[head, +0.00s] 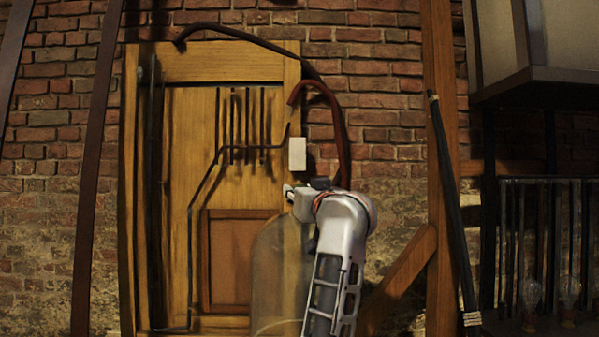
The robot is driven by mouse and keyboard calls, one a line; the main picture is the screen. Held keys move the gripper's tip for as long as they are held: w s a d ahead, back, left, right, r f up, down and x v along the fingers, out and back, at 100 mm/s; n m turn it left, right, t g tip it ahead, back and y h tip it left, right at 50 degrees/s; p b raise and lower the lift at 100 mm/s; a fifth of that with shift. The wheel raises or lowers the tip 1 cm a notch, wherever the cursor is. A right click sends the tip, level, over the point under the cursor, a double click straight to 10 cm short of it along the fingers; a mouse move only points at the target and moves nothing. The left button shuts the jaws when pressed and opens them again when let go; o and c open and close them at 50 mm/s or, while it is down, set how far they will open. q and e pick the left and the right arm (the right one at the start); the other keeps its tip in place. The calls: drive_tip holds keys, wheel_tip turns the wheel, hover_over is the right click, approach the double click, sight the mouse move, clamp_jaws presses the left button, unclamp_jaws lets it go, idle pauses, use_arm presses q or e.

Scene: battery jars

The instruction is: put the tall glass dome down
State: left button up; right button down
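The tall glass dome (268,275) stands upright, clear and faint, low in the middle of the head view. Its rounded top shows in front of the wooden door, and its lower end is cut off by the bottom edge. My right arm comes up from the bottom just right of the dome and covers part of its right side. The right gripper (291,192) is at the arm's upper end, close above the dome's top. Its fingers are too small and hidden to show whether they hold the dome. My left gripper is not in view.
A wooden door (250,110) with dark rods and a white box (297,154) is behind the dome. A wooden post (440,120) with a slanted brace and a dark pole (453,210) stands right. A dark rack (545,245) holds small glass pieces at far right.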

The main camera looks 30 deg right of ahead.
drive_tip(key=shift+s+a+f, duration=0.1)
drive_tip(key=shift+f, duration=1.55)
drive_tip(key=shift+s+f, duration=0.1)
drive_tip(key=shift+f, duration=1.5)
drive_tip(key=c, duration=1.7)
unclamp_jaws()
drive_tip(key=shift+w+f, duration=0.15)
drive_tip(key=shift+f, duration=0.3)
drive_tip(key=shift+o, duration=0.7)
drive_tip(key=shift+r, duration=0.1)
